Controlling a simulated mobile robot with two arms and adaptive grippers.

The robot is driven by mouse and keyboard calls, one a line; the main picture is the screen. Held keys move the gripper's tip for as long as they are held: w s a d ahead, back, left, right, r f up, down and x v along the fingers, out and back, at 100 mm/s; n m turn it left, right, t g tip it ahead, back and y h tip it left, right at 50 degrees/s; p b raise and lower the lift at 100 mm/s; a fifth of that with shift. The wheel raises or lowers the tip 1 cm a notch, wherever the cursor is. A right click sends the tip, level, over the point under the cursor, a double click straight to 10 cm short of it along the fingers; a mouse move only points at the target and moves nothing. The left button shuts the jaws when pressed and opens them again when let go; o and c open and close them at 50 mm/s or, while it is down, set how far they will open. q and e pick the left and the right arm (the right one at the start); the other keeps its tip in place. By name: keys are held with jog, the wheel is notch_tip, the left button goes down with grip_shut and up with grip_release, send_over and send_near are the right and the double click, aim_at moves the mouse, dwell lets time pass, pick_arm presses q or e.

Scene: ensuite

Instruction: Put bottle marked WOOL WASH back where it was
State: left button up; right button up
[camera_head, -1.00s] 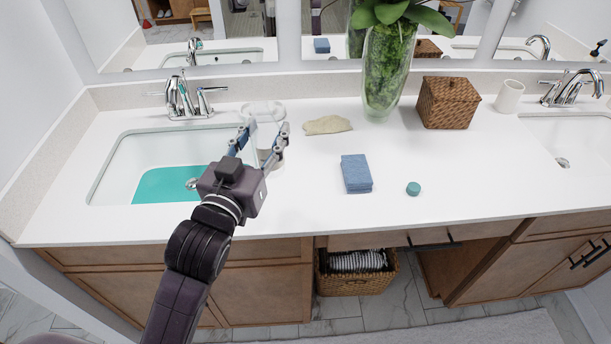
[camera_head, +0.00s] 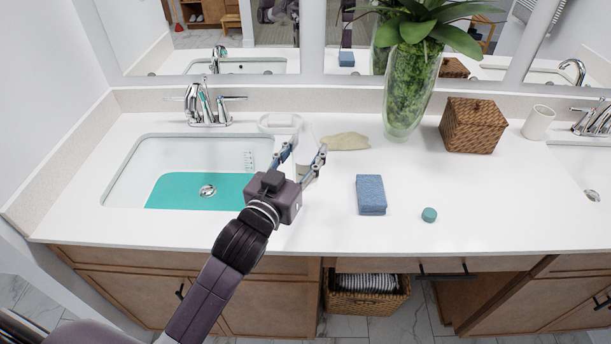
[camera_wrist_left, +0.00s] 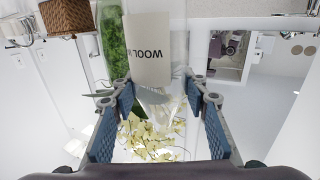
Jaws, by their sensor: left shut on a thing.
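The WOOL WASH bottle (camera_wrist_left: 150,40) shows its pale label in the left wrist view, with "WOOL" upside down in that upside-down picture. In the head view the whitish bottle (camera_head: 304,170) is mostly hidden by my left gripper (camera_head: 304,160) and looks roughly upright. My left gripper is shut on it, one finger on each side, just right of the left basin. I cannot tell whether its base touches the counter. My right gripper is not in view.
The left basin (camera_head: 140,170) holds teal liquid. A clear round-ended dish (camera_head: 281,120) and a beige cloth-like piece (camera_head: 345,141) lie behind the gripper. A blue sponge (camera_head: 371,195), a teal cap (camera_head: 429,215), a plant vase (camera_head: 410,90) and a wicker box (camera_head: 472,125) stand rightward.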

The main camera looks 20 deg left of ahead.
pick_arm(q)
jog(key=shift+f, duration=3.55)
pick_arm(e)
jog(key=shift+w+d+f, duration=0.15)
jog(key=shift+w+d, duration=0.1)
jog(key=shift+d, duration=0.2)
pick_arm(q)
jog(key=shift+f, duration=0.1)
jog(key=o, duration=1.3)
jog(key=shift+c, duration=0.2)
jog(key=shift+s, duration=0.15)
jog(key=s+a+b, duration=0.1)
jog(key=s+b, duration=0.1)
jog(key=s, duration=0.9)
jog(key=shift+s+a, duration=0.2)
jog(key=shift+s, duration=0.15)
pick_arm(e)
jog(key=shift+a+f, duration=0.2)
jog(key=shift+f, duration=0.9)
